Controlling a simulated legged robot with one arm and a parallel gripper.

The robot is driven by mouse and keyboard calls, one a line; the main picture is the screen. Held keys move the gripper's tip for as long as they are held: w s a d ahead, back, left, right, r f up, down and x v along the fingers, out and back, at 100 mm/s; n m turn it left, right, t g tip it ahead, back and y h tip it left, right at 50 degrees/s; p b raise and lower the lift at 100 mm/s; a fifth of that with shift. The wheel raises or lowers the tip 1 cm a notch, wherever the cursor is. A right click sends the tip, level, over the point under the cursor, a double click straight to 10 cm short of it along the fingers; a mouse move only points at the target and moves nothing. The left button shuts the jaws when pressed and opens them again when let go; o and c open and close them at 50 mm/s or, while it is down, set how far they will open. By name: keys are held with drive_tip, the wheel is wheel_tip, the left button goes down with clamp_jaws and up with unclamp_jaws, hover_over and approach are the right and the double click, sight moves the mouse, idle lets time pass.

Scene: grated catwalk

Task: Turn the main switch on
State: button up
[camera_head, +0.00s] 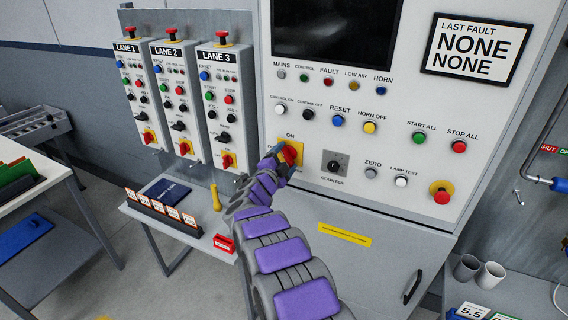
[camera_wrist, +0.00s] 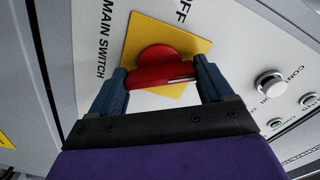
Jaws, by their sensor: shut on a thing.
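The main switch (camera_head: 291,153) is a red rotary handle on a yellow plate (camera_wrist: 148,30) on the large control panel. ON is printed above it in the head view. The wrist view shows the red handle (camera_wrist: 160,70) close up, with MAIN SWITCH and OFF printed beside the plate. My gripper (camera_head: 281,158) is at the switch, and its two blue fingers (camera_wrist: 162,82) sit at either end of the red bar, shut on it. The fingers and arm hide part of the switch in the head view, so I cannot tell there which mark it points to.
A black counter knob (camera_head: 335,165) is just right of the switch. Rows of buttons and lamps surround it. A red emergency button (camera_head: 441,190) is at lower right. Three lane boxes (camera_head: 222,100) stand left. A small table (camera_head: 185,230) with a yellow-handled tool is below left.

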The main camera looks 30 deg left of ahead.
drive_tip(key=m+b, duration=0.1)
drive_tip(key=m, duration=0.1)
drive_tip(key=m+b, duration=0.3)
drive_tip(key=m, duration=0.1)
drive_tip(key=shift+f, duration=0.4)
drive_tip(key=shift+b, duration=0.3)
drive_tip(key=o, duration=0.7)
drive_tip(key=shift+c, duration=0.2)
drive_tip(key=shift+o, duration=1.4)
drive_tip(key=shift+r, duration=0.2)
drive_tip(key=shift+s, duration=0.5)
drive_tip(key=s+p, duration=0.2)
drive_tip(key=s, duration=1.4)
drive_tip(key=shift+s+d, duration=0.15)
drive_tip(key=shift+d, duration=0.15)
